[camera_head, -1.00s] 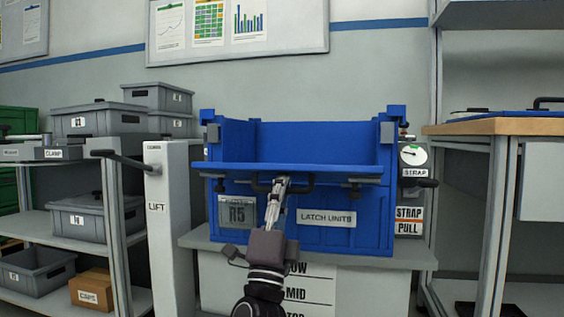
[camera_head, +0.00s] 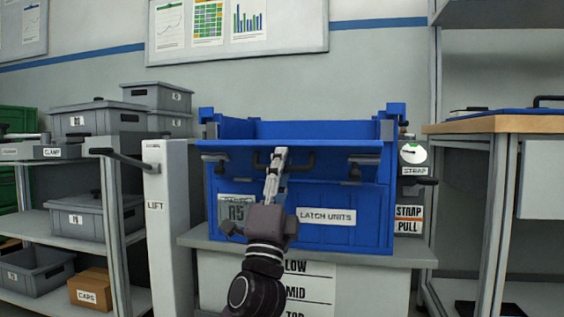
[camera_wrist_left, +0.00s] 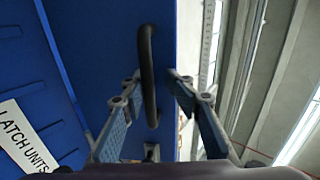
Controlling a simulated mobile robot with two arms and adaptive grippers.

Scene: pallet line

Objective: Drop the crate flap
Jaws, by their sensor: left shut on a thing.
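The blue crate (camera_head: 350,232) stands on a grey bench with an R5 card and a LATCH UNITS label on its front. Its front flap (camera_head: 335,146) leans outward towards me, with the top edge out over the crate front. My left gripper (camera_head: 280,152) is shut on the flap's black handle (camera_head: 303,163). In the left wrist view the handle (camera_wrist_left: 147,65) passes between the fingers of the left gripper (camera_wrist_left: 155,80), against the blue flap (camera_wrist_left: 100,35). My right gripper is not in view.
A grey LIFT post (camera_head: 168,215) with a lever stands left of the crate. A STRAP dial (camera_head: 413,153) and STRAP PULL sign are at its right. Shelves with grey bins (camera_head: 90,215) are at left, a wood-topped bench (camera_head: 500,125) at right.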

